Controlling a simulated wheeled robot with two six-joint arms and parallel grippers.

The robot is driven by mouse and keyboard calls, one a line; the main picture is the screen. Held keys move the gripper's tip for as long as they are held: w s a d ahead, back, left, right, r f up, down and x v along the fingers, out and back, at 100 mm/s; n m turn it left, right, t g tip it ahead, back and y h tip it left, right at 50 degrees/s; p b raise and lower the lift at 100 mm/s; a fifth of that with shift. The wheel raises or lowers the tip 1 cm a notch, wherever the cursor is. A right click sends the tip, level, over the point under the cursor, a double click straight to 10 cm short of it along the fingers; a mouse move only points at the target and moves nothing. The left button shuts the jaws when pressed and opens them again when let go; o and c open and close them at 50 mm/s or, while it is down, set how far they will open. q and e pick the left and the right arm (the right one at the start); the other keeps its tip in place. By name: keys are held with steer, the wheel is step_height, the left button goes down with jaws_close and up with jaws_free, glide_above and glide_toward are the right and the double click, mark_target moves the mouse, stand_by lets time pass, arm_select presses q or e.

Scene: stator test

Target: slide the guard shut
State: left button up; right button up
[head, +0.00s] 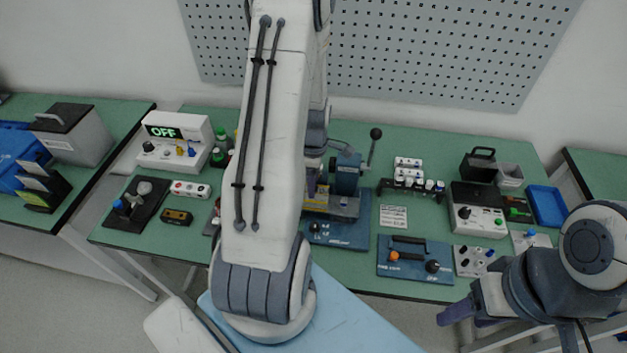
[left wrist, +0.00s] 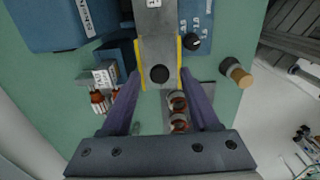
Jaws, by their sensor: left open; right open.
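In the left wrist view a grey sliding plate with yellow edges, which looks like the guard (left wrist: 157,48), carries a round black knob (left wrist: 159,74). My left gripper (left wrist: 161,76) is open, its purple fingers on either side of the plate's end and knob. I cannot tell whether they touch it. In the head view the grey guard (head: 340,206) sits on a blue test stand (head: 345,235), partly hidden by my left arm. My right gripper (head: 458,312) is at the lower right of the head view, open and away from the stand.
A lever with a black ball (head: 375,134) rises behind the stand. A blue panel with an orange knob (head: 415,262) lies to its right, beside a rack of small bottles (head: 412,187). Copper-coloured round parts (left wrist: 178,112) lie near my left fingers.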

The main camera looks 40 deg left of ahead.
arm_select(q)
steer(key=shift+c, duration=0.4)
jaws_close()
stand_by(0.9)
